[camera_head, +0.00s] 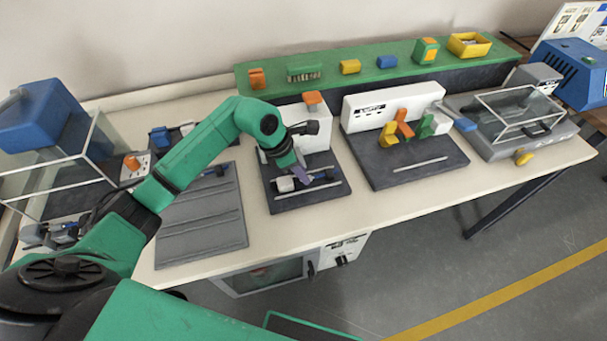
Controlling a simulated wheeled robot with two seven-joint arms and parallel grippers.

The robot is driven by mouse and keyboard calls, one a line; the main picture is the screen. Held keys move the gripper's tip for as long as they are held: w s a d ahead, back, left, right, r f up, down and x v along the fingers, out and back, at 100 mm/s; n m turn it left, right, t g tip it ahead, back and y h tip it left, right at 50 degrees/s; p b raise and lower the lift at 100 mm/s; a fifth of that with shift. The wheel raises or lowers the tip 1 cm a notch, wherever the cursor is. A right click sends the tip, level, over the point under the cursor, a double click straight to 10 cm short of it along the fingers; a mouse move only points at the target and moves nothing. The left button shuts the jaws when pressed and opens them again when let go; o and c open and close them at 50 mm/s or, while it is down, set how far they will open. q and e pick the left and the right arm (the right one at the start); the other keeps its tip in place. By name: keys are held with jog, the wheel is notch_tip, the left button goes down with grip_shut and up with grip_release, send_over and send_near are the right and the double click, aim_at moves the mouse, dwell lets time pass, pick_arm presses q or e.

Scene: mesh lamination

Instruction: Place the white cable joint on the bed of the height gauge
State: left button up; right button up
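My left arm reaches in from the lower left. Its gripper (305,179) is low over the dark bed (287,205) of a white device, which I take to be the height gauge. A small white cylindrical piece (285,184), apparently the white cable joint, is at the bed's left side, close beside the gripper fingers. I cannot tell whether it touches the bed or the fingers. The fingers are small and partly overlap dark parts on the bed, so their opening is unclear. My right gripper is not in view.
A grey grooved tray (200,225) lies left of the bed. A second white machine (375,108) with coloured blocks stands to the right, then a clear-lidded box (515,112). A green shelf (395,62) with small parts runs along the back. The table's front strip (350,213) is free.

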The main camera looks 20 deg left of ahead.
pick_arm(q)
jog(key=b+v, duration=0.1)
jog(key=v, duration=0.9)
jog(key=shift+r, duration=0.25)
jog(key=shift+s+a, duration=0.1)
jog(key=shift+s, duration=0.05)
